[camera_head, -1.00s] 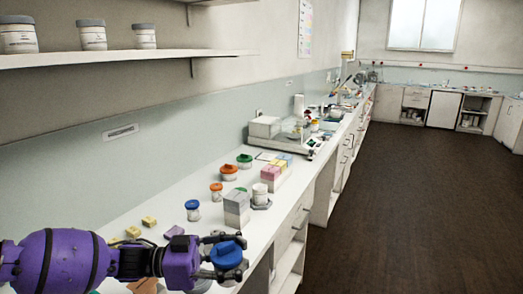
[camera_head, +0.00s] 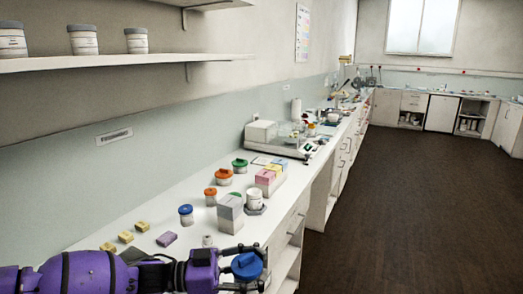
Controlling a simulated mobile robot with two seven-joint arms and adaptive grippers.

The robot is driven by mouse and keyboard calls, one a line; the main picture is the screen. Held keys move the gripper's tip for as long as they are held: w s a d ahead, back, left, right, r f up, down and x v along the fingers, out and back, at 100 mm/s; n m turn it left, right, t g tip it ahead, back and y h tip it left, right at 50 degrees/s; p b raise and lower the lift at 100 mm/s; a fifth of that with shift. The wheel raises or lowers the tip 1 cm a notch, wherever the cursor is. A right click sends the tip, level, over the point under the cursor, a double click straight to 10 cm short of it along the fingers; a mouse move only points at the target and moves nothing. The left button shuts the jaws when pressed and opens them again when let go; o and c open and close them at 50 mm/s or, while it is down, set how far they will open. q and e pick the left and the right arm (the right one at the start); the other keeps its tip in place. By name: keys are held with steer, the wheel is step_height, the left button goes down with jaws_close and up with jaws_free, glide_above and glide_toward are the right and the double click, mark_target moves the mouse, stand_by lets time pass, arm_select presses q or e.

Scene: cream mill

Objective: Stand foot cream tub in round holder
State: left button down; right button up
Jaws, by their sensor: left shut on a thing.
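My left gripper (camera_head: 262,267) is shut on a tub with a blue lid (camera_head: 246,266) at the bottom of the head view. The tub is above the bench's front edge, and the fingers hide much of its body. Its label cannot be read. A grey holder (camera_head: 256,210) stands on the bench beyond the gripper, with a white cup-like piece (camera_head: 254,196) in or on it. Whether this is the round holder I cannot tell. Another blue-lidded tub (camera_head: 186,215) stands on the bench to the left. My right gripper is not in view.
Grey boxes (camera_head: 230,208) stand just left of the grey holder. Orange-lidded tubs (camera_head: 223,177), a green-lidded tub (camera_head: 240,166) and pink and yellow boxes (camera_head: 268,177) stand behind. Small yellow blocks (camera_head: 126,237) and a purple block (camera_head: 167,239) lie nearer. A shelf (camera_head: 120,63) hangs above.

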mark_target(240, 272)
arm_select(q)
steer(key=s+d+r+n+t+y, duration=0.1)
steer(key=s+d+r+n+t, duration=0.15)
steer(key=d+t, duration=0.2)
steer(key=s+d+r+n+t+y, duration=0.1)
steer(key=s+d+r+n+t, duration=0.15)
steer(key=d, duration=0.35)
steer(key=a+n+t+y, duration=0.2)
steer(key=a+y, duration=0.1)
steer(key=a, duration=0.2)
steer(key=w+a+r+n+t+y, duration=0.1)
steer(key=a+n+t+y, duration=0.2)
steer(key=a, duration=0.2)
steer(key=w+a+n+t+y, duration=0.1)
steer(key=a+n+t+y, duration=0.1)
steer(key=a, duration=0.3)
steer(key=shift+w+r+n+t+y, duration=0.1)
steer(key=shift+r+n+t+y, duration=0.2)
steer(key=shift+y, duration=0.4)
steer(key=s+a+f+n+t+y, duration=0.1)
steer(key=s+a+f+n+y, duration=0.3)
steer(key=a+f, duration=0.5)
steer(key=s+a+y, duration=0.1)
steer(key=a+y, duration=0.1)
steer(key=a, duration=0.1)
steer(key=shift+s+a+f, duration=0.15)
steer(key=shift+s+f, duration=0.15)
steer(key=shift+s, duration=0.05)
